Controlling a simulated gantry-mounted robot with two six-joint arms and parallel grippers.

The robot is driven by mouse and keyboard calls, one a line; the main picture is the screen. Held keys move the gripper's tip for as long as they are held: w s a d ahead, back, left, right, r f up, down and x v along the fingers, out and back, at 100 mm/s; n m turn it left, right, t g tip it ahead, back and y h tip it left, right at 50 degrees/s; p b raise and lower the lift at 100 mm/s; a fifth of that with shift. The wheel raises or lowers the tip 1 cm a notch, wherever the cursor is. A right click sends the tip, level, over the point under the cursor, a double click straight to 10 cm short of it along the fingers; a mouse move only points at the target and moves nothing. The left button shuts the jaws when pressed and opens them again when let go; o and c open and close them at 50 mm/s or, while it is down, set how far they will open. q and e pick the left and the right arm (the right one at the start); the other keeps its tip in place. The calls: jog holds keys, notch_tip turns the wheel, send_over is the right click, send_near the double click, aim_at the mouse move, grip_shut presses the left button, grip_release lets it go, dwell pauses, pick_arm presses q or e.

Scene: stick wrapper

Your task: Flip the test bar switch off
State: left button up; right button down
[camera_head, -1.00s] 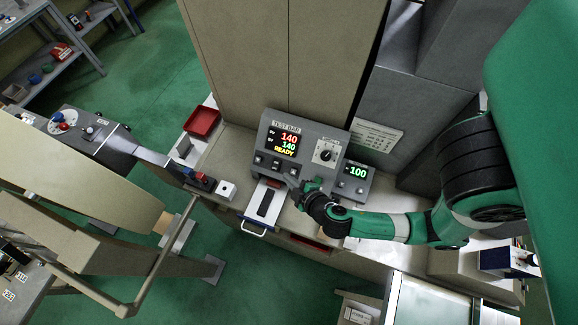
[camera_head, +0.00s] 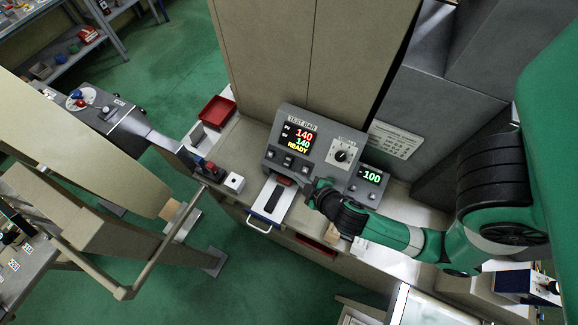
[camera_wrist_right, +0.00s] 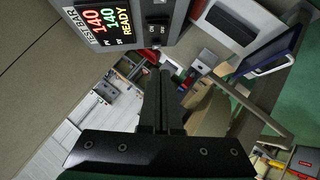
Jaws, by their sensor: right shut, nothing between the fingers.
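The grey test bar unit (camera_head: 318,125) stands on the bench, its display (camera_head: 299,137) reading 140, 140 and READY. A row of dark switches (camera_head: 288,161) lies under the display. In the right wrist view, the unit (camera_wrist_right: 176,12) shows at the top, with dark switches (camera_wrist_right: 157,30) marked by small labels beside its display. Whether the test bar switch is on or off is too small to tell. My right gripper (camera_head: 312,187) is at the unit's lower front edge. In the right wrist view its fingers (camera_wrist_right: 162,90) are together and empty, apart from the switches in the picture. My left gripper is out of view.
A smaller display box (camera_head: 369,179) reading 100 adjoins the unit on the right. An open drawer-like tray (camera_head: 271,207) with a blue edge juts out in front. A red bin (camera_head: 216,110) and a white button box (camera_head: 234,183) stand left. Tall cabinets rise behind.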

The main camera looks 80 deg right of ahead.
aim_at(288, 162)
jog(key=shift+s+d+f+b+x, duration=0.15)
jog(key=shift+s+f+b+x, duration=0.2)
jog(key=shift+x, duration=1.75)
jog(key=shift+s+d+f+b+x, duration=0.2)
jog(key=shift+s+b+x, duration=0.15)
jog(key=shift+x, duration=1.75)
jog(key=shift+s+d+f+b+x, duration=0.1)
jog(key=shift+s+f+b+x, duration=0.3)
jog(key=shift+x, duration=1.7)
jog(key=shift+r, duration=0.15)
